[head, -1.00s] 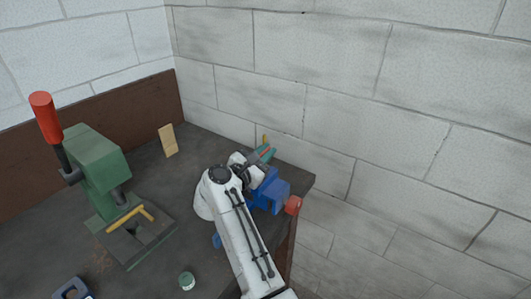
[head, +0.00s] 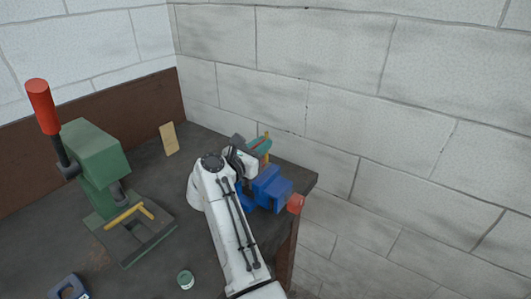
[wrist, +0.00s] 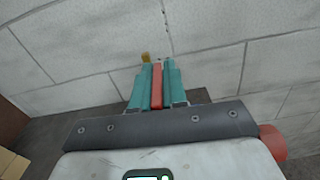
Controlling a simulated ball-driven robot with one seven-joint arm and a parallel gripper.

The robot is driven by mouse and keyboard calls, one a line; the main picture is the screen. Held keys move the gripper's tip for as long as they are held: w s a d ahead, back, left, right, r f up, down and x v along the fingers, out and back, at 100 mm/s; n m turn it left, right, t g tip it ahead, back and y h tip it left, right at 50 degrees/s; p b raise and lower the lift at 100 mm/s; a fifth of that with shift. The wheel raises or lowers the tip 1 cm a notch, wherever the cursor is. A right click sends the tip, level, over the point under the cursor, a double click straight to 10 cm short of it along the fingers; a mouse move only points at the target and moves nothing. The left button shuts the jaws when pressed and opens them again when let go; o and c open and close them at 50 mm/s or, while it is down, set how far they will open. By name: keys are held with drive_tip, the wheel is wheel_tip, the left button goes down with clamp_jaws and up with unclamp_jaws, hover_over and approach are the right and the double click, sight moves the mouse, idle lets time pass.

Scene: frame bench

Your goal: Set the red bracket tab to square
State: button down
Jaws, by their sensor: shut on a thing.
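My gripper (wrist: 157,92) has teal fingers and is shut on the red bracket tab (wrist: 157,74), which shows as a narrow red strip between them in the wrist view. In the head view my gripper (head: 260,146) is above and behind the blue vise (head: 268,188), near the bench's back edge. There the fingers and arm mostly hide the red tab. A thin tan upright piece (head: 267,150) stands just beside the fingers; its end also shows beyond them in the wrist view (wrist: 146,58). The tab's exact angle is hard to tell.
A green press (head: 95,165) with a red-handled lever stands at left, a yellow bar on its base. A tan block (head: 169,138) leans at the back. A block wall is close behind.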

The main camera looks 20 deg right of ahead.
drive_tip(key=shift+w+a+n, duration=0.15)
drive_tip(key=shift+n, duration=0.15)
drive_tip(key=c, duration=1.2)
unclamp_jaws()
drive_tip(key=shift+c, duration=0.2)
drive_tip(key=b+v, duration=0.2)
drive_tip(key=v, duration=0.8)
drive_tip(key=shift+s+a, duration=0.2)
drive_tip(key=shift+a, duration=0.1)
